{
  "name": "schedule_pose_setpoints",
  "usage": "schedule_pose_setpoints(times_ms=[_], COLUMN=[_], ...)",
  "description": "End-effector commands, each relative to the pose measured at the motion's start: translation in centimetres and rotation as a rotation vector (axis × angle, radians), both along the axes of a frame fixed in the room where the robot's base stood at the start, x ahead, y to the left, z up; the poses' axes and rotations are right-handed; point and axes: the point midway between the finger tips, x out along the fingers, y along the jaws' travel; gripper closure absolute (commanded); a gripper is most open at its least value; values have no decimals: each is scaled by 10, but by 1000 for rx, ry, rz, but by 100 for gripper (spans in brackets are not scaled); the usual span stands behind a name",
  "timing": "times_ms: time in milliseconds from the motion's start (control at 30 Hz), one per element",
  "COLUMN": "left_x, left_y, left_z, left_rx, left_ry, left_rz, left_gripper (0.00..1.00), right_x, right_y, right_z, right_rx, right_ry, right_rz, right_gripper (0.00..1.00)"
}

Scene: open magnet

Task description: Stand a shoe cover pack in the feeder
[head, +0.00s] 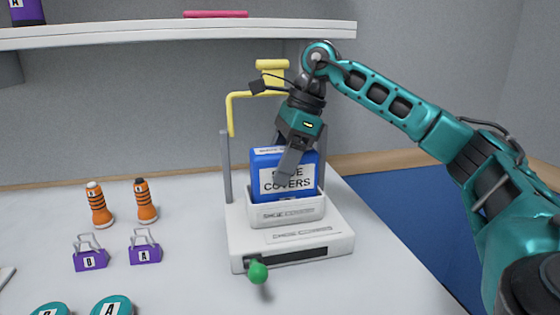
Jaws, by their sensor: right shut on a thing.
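A blue shoe cover pack (263,188) with a white label reading "SHOE COVERS" stands upright in the white holder of the feeder (290,240). Its lower part is hidden by the holder's front wall. The feeder has a green knob (258,272) at the front, a grey post at its left and a yellow arm (230,115) above. My right gripper (288,178) comes down from above and is shut on the pack, with a finger across the front label. The far finger is hidden behind the pack. My left gripper is not in view.
A shelf (180,34) spans the wall above. The table between clips and feeder is clear.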

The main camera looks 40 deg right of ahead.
Motion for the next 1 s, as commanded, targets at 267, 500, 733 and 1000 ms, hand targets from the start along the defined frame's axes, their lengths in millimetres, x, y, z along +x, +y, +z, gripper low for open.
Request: schedule_pose_setpoints(times_ms=[267,500,733,1000], left_x=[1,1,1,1], left_y=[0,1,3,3], left_z=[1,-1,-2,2], left_rx=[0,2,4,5], left_ry=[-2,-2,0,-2], left_rz=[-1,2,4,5], left_gripper=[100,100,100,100], right_x=[0,0,0,-2], right_y=[0,0,0,-5], right_z=[1,0,0,16], right_rx=[1,0,0,1], right_ry=[-3,-1,0,-2], right_rz=[-1,0,0,-2], right_gripper=[74,10,2,2])
